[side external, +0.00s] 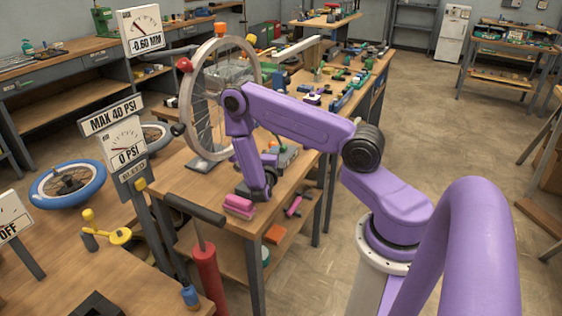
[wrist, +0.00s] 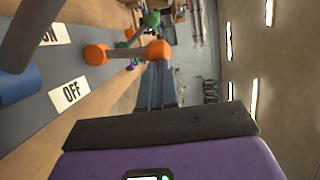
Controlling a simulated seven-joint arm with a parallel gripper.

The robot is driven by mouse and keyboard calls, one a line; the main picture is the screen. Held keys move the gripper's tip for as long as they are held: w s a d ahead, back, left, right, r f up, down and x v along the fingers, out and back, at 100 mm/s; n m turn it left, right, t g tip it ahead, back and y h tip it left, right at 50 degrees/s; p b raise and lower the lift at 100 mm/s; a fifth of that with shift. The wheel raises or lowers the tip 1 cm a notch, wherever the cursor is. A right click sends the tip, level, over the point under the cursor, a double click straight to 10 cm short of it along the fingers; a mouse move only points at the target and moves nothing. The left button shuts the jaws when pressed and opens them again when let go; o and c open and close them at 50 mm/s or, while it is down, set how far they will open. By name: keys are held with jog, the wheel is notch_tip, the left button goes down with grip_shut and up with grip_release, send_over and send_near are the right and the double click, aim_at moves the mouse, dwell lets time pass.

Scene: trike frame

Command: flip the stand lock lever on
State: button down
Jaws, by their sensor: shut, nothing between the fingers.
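In the wrist view, a white OFF label (wrist: 72,92) and a partly cut ON label (wrist: 47,38) lie on a dark grey surface at the left. A thick grey bar (wrist: 28,32) and a blue cylinder (wrist: 18,86) stand over it, cut by the frame edge. A rod with an orange knob (wrist: 157,50) projects beside an orange ball (wrist: 95,54). I cannot tell for certain which part is the stand lock lever or its setting. My gripper (wrist: 160,127) is shut and empty, apart from these parts. In the side view, my arm's end (side external: 262,180) is low over the bench; its fingers are unclear.
A spoked wheel (side external: 217,95) stands upright behind my arm. A pink block (side external: 240,206) lies near the bench's front edge. A red pump (side external: 208,275) and gauge signs (side external: 124,145) stand at left. A blue-tyred wheel (side external: 68,184) lies flat.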

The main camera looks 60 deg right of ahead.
jog(key=w+n, duration=0.1)
jog(key=w+r+n+y, duration=0.1)
jog(key=shift+n, duration=0.3)
jog(key=shift+w+n+g+y, duration=0.3)
jog(key=shift+w+n+g, duration=0.1)
jog(key=shift+w+n, duration=0.5)
jog(key=shift+w, duration=0.9)
jog(key=shift+w, duration=0.15)
jog(key=shift+a, duration=0.1)
jog(key=s+a+r, duration=0.3)
jog(key=s+a, duration=0.2)
jog(key=a, duration=0.6)
jog(key=shift+s+r, duration=0.4)
